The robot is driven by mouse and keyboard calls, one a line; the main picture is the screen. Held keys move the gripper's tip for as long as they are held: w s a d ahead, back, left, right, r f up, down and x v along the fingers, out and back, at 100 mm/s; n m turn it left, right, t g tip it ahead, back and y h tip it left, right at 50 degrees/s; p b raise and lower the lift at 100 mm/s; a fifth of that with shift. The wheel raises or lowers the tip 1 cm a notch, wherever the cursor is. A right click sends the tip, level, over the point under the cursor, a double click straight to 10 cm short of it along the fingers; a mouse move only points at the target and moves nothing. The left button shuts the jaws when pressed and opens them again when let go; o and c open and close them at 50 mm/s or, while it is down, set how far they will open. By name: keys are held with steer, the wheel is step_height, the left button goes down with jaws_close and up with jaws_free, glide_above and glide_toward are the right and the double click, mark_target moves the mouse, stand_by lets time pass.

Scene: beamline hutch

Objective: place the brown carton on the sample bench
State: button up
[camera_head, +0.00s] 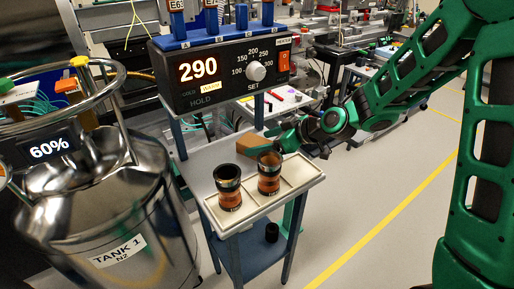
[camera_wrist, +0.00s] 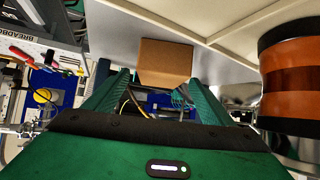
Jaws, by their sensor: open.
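The brown carton (camera_head: 250,144) is at the back right of a small grey-topped table (camera_head: 198,163) with blue legs, below the heater box. I cannot tell from the frames whether this table is the sample bench. My gripper (camera_head: 277,146) reaches in from the right, low and close beside the carton. In the wrist view the carton (camera_wrist: 167,58) lies straight ahead, between or just beyond the fingertips of my open gripper (camera_wrist: 157,82). Whether a finger touches it is not clear. My gripper partly hides the carton in the head view.
Two orange-and-black cylinders (camera_head: 229,187) (camera_head: 269,174) stand in the white tray (camera_head: 312,180) in front of the carton; one (camera_wrist: 292,75) is close at right in the wrist view. The heater box (camera_head: 222,75) overhangs behind. A steel tank (camera_head: 110,215) stands left. Floor at right is clear.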

mark_target(260, 143)
steer(key=shift+x, duration=1.9)
steer(key=shift+d+f, duration=0.1)
steer(key=shift+f, duration=0.05)
steer(key=shift+c, duration=0.7)
steer(key=c, duration=1.4)
steer(key=shift+o, duration=0.2)
